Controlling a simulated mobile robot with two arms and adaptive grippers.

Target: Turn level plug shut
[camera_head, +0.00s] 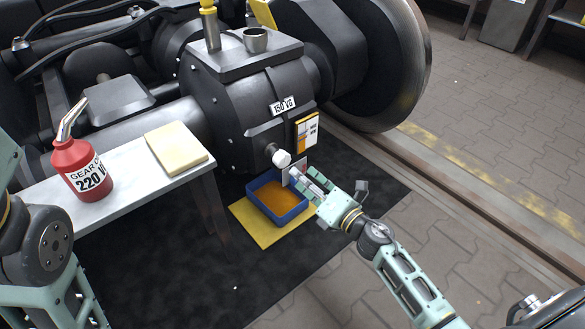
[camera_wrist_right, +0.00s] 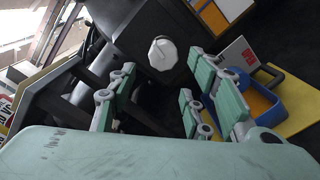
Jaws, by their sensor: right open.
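The level plug is a white faceted knob (camera_head: 281,158) on the lower front of the dark gearbox (camera_head: 250,95). In the right wrist view the plug (camera_wrist_right: 163,54) shows beyond the fingers, roughly midway between the two sides. A small grey tag (camera_wrist_right: 238,58) with red lettering, seemingly OPEN, is beside it. My right gripper (camera_head: 303,180) is open and empty, just below and right of the plug; its spread fingers also show in the wrist view (camera_wrist_right: 158,92). I see no contact with the plug. My left arm shows at the left edge, its gripper out of frame.
A blue tray (camera_head: 250,190) of amber oil sits on a yellow mat (camera_head: 240,222) below the plug. A bench (camera_head: 130,185) at left holds a red gear oil can (camera_head: 82,170) and a folded cloth (camera_head: 176,148). A large wheel (camera_head: 405,70) and rail stand right.

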